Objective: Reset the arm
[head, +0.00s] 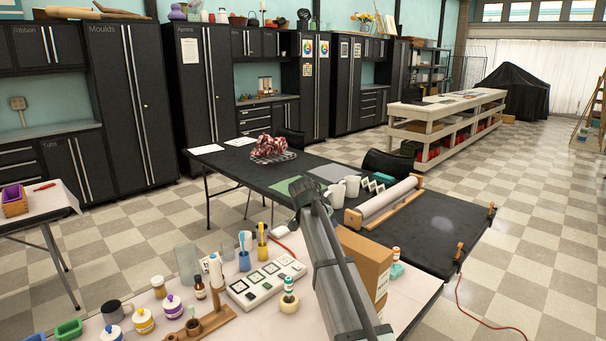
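My arm reaches up from the bottom edge of the head view, over the near white table (405,313), and points away toward the black table (450,228). My gripper (303,190) appears as a small dark shape at the arm's far end, near the left part of the black table. Its fingers are too small and too hidden to tell whether they are open or shut. I cannot see anything held in it.
The near table carries a cardboard box (366,265) right beside my arm, a white board with square buttons (265,281), brush cups (262,246) and several small jars (144,320). White mugs (337,194) and a roll on a wooden stand (385,203) stand on the black table.

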